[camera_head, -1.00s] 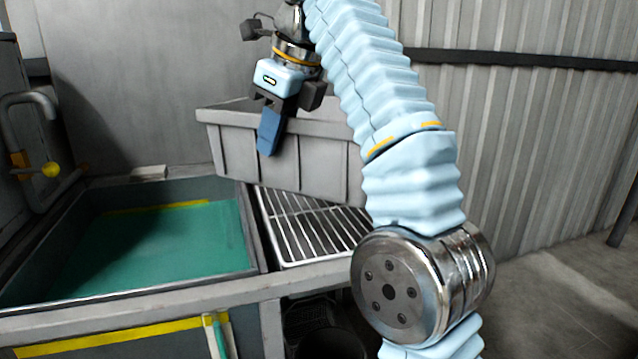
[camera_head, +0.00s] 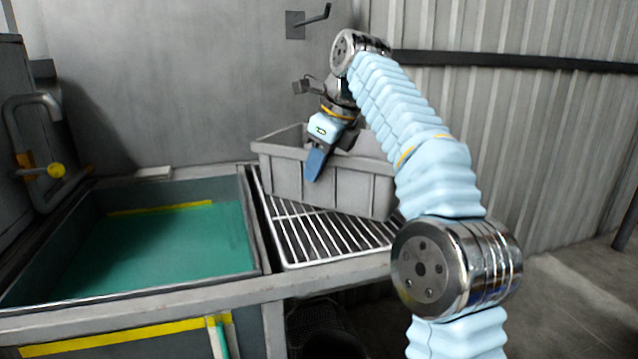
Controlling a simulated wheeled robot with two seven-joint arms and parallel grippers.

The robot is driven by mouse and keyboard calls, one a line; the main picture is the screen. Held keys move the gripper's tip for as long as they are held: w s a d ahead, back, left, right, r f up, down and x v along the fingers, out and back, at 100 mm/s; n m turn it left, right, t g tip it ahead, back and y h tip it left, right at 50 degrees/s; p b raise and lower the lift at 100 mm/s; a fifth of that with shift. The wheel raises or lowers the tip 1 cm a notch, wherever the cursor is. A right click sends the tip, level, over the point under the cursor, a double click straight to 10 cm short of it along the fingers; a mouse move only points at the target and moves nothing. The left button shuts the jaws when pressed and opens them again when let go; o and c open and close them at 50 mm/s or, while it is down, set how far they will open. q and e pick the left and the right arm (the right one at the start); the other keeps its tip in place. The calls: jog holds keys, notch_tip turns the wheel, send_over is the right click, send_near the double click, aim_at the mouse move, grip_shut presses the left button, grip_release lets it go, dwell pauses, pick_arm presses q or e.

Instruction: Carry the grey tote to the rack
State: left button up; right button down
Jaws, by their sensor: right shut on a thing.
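The grey tote (camera_head: 285,182) is at the far part of the wire rack (camera_head: 318,237), its near wall facing me. My right gripper (camera_head: 318,160) is shut on the tote's near rim, with a blue finger outside the near wall. The tote's right end is partly behind my right arm. I cannot tell whether its base touches the rack bars. The front part of the rack is bare. My left gripper is not in view.
A sink basin with a green bottom (camera_head: 165,250) lies left of the rack, with a tap (camera_head: 30,110) at its far left. A grey wall stands behind, with a hook (camera_head: 310,20) on it. A corrugated wall (camera_head: 560,150) is on the right. Open floor shows at lower right.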

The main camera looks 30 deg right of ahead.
aim_at(311, 203)
jog(key=shift+w+d+f, duration=0.1)
jog(key=shift+d+f, duration=0.1)
jog(key=shift+f, duration=0.05)
jog(key=shift+w+d+f, duration=0.1)
jog(key=shift+d+f, duration=0.1)
jog(key=shift+f, duration=1.5)
jog(key=c, duration=1.1)
grip_release()
jog(key=shift+f, duration=0.15)
jog(key=v, duration=0.6)
jog(key=shift+r, duration=0.35)
jog(key=shift+s+r, duration=0.35)
jog(key=shift+r, duration=0.1)
